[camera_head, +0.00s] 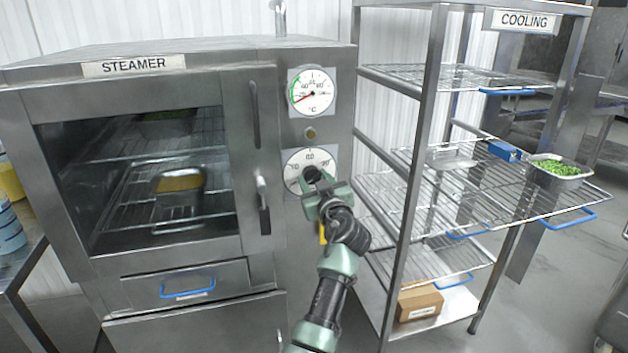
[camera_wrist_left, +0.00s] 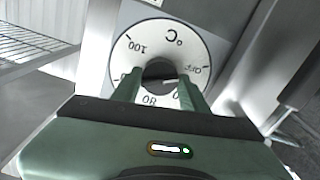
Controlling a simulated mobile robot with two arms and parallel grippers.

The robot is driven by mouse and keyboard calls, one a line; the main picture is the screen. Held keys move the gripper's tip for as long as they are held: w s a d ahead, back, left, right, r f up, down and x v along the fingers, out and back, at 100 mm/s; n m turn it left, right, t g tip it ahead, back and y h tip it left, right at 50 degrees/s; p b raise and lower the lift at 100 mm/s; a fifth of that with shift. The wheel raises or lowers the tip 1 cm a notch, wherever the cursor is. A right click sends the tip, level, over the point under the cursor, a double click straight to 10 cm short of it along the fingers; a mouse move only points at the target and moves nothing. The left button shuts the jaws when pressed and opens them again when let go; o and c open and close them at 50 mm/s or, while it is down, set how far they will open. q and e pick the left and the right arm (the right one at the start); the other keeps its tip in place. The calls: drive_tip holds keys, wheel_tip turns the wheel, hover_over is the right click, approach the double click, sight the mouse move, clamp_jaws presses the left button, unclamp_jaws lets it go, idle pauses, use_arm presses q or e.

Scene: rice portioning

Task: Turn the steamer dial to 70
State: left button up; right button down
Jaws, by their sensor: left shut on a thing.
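The steamer (camera_head: 60,75) stands at the left with its windowed door closed. Its dial (camera_head: 291,160) is a white round plate on the right-hand panel, with numbers and a dark knob at the middle. In the left wrist view the dial plate (camera_wrist_left: 125,72) appears turned over, with 100, 80, OFF and °C showing. My left gripper (camera_head: 315,180) is at the dial, shut on the dark knob (camera_wrist_left: 159,70), with a finger on each side. My right gripper is not in view.
A round temperature gauge (camera_head: 311,92) with a red needle and a small amber lamp (camera_head: 310,134) sit above the dial. The door handle (camera_head: 263,200) is left of it. The cooling rack (camera_head: 428,130) stands close at the right, with a pan of green food (camera_head: 556,171) on a pulled-out shelf.

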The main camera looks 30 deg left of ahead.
use_arm(q)
drive_tip(key=shift+m, duration=0.5)
drive_tip(key=shift+m+b, duration=0.4)
drive_tip(key=shift+m, duration=0.6)
drive_tip(key=m, duration=0.2)
drive_tip(key=shift+a+r+m, duration=0.1)
drive_tip(key=shift+m, duration=0.3)
drive_tip(key=m, duration=0.2)
drive_tip(key=shift+m+p, duration=0.3)
drive_tip(key=shift+p, duration=0.05)
drive_tip(key=m+p, duration=0.1)
drive_tip(key=m, duration=0.2)
drive_tip(key=shift+r, duration=0.1)
drive_tip(key=shift+m, duration=0.3)
